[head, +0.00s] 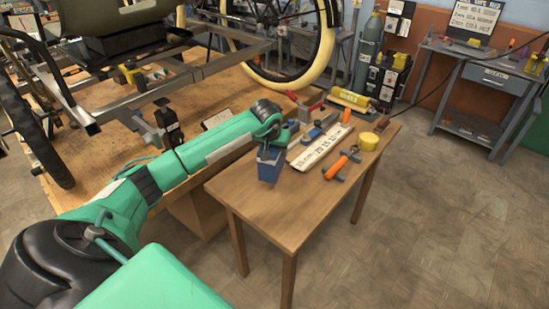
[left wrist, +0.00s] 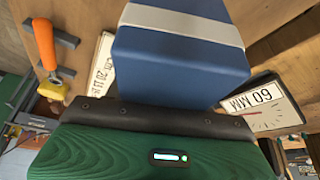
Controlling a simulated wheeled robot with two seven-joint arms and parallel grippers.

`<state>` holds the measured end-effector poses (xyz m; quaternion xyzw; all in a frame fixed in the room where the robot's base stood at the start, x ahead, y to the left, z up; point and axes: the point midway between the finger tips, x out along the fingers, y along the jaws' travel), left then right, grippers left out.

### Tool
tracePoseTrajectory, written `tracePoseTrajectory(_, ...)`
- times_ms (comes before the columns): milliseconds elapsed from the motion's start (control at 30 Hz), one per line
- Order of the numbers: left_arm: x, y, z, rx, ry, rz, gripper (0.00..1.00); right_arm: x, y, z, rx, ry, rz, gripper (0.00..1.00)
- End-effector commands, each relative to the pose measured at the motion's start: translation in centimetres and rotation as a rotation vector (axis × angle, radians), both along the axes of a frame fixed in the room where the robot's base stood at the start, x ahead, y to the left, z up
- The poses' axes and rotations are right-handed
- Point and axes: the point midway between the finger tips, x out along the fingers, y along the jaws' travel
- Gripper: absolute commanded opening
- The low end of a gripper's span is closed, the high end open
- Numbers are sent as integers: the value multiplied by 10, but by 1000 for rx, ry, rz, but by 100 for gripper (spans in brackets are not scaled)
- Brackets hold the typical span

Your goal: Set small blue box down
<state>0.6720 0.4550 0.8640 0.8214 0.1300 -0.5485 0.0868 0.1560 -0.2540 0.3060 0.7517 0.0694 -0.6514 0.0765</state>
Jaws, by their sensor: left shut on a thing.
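The small blue box (head: 270,165) is at the near-left part of the small wooden table (head: 258,206). My left gripper (head: 273,143) is above it and shut on it. In the left wrist view the blue box (left wrist: 180,62) fills the upper middle, with a pale grey band across it, and dark jaw parts (left wrist: 160,115) lie against its near end. I cannot tell whether the box's underside touches the tabletop. My right gripper is in neither view.
A white ruler (head: 318,148), an orange-handled tool (head: 340,164) and a yellow roll (head: 368,141) lie to the right of the box. The table's near-right top is clear. A larger wooden bench (head: 100,150) with a wheeled frame stands left.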

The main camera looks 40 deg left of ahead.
Motion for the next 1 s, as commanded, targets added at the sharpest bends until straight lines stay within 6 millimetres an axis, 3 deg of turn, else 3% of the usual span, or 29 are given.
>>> tracePoseTrajectory(333,0,-1,-41,-2,1,1,28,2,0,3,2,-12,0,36)
tracePoseTrajectory(733,0,0,-47,1,-2,-1,28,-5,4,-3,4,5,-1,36)
tracePoseTrajectory(767,0,0,-46,1,-1,-1,58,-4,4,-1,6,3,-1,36)
tracePoseTrajectory(800,0,0,-46,1,-1,-1,66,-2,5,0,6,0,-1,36)
tracePoseTrajectory(867,0,0,-46,1,-1,-1,76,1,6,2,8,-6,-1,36)
tracePoseTrajectory(1000,0,0,-46,0,-1,0,76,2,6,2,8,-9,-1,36)
